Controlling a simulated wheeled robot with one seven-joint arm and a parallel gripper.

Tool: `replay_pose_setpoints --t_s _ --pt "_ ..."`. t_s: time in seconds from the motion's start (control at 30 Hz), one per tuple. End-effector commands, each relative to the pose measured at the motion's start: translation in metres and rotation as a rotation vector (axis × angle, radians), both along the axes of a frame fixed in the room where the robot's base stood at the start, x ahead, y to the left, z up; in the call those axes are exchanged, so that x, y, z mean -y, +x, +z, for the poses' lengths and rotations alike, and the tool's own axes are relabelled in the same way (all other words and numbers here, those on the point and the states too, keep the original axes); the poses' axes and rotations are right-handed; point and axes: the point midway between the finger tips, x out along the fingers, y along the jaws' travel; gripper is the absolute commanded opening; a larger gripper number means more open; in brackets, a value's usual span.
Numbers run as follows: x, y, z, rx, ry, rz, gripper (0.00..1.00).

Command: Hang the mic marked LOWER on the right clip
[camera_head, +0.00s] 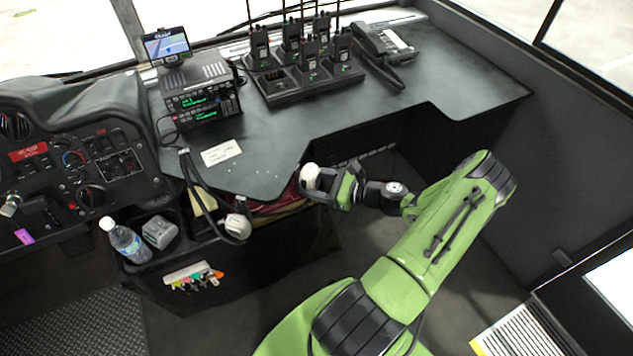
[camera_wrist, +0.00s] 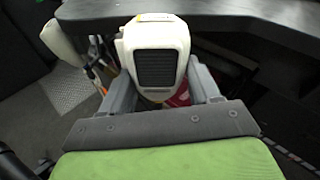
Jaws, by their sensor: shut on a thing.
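A white hand mic (camera_head: 311,177) with a dark grille is held in my gripper (camera_head: 332,188), just off the desk's front edge. In the wrist view the mic (camera_wrist: 155,55) sits upright between the two grey fingers of my gripper (camera_wrist: 160,90), which is shut on it. A yellow label shows on its top edge, but I cannot read it. A second white mic (camera_head: 238,226) is at the desk front to the left, with a black cord near it. It seems to show at the upper left of the wrist view (camera_wrist: 62,42). I cannot make out the clips.
The dark desk (camera_head: 270,150) carries stacked radios (camera_head: 203,100), a charger with several handheld radios (camera_head: 305,75) and a phone (camera_head: 385,50). A paper note (camera_head: 221,153) lies near the edge. A bottle (camera_head: 125,240) and keys (camera_head: 193,277) are at the lower left. Floor space is open below.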

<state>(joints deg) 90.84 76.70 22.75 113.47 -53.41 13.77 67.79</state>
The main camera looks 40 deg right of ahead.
Motion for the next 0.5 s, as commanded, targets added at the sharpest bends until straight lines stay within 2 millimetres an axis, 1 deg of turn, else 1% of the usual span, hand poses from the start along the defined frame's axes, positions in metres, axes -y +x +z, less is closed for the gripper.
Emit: replay_pose_setpoints --t_s 0.27,0.5 --pt "-0.0002 0.0001 0.0007 0.001 0.000 0.000 0.32" --pt "-0.0002 0.0002 -0.0061 0.000 0.001 0.000 0.32"
